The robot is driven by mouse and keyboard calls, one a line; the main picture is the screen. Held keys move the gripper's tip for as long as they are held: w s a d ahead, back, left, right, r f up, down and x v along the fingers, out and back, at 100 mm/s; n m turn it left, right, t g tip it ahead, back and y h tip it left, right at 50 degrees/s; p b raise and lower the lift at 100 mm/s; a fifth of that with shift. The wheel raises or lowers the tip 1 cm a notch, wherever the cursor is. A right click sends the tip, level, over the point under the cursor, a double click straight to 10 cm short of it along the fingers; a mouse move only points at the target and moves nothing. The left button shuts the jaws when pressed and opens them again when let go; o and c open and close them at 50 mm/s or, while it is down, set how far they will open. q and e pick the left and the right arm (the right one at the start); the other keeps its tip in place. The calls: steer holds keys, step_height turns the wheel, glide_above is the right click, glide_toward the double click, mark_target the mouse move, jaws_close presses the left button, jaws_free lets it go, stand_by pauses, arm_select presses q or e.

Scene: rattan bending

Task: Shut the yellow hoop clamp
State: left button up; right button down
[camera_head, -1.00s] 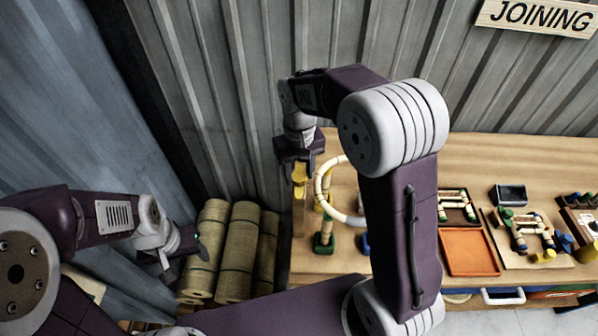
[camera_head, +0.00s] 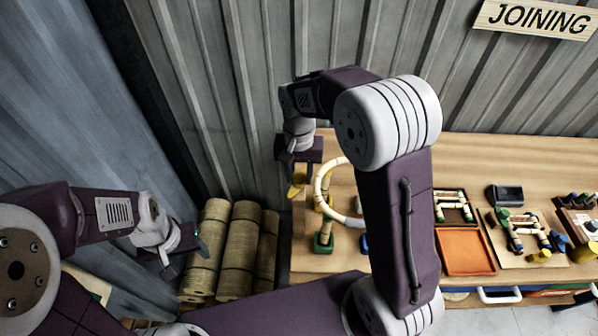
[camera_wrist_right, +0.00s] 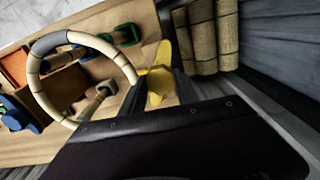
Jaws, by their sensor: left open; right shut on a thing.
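The yellow hoop clamp (camera_head: 297,189) is at the left end of the workbench, beside a pale rattan hoop (camera_head: 319,187) that stands upright. My right gripper (camera_head: 293,178) comes down from above and is shut on the clamp's yellow part. In the right wrist view the yellow clamp (camera_wrist_right: 157,82) sits at the finger tips, just beside the hoop (camera_wrist_right: 36,88); I cannot tell whether the clamp closes around the hoop. My left gripper (camera_head: 183,252) is open and empty, left of the bench near the rattan rolls.
Rolls of rattan (camera_head: 240,245) stand left of the bench (camera_head: 480,160). A green-based post (camera_head: 323,241) stands below the hoop. An orange tray (camera_head: 465,251) and boards with joined rattan pieces lie to the right. A corrugated wall rises behind. My right arm hides the middle of the bench.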

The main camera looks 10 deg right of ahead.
mark_target(299, 178)
steer(key=m+p, duration=0.2)
steer(key=m, duration=0.4)
steer(key=shift+w+r+m, duration=0.1)
steer(key=shift+r+m, duration=0.05)
steer(key=shift+m, duration=0.15)
steer(key=m+p, duration=0.1)
steer(key=m, duration=0.5)
steer(key=shift+m, duration=0.3)
steer(key=c, duration=1)
jaws_free()
steer(key=shift+o, duration=0.5)
steer(key=shift+d, duration=0.1)
step_height(299, 178, up, 9)
steer(key=b, duration=0.1)
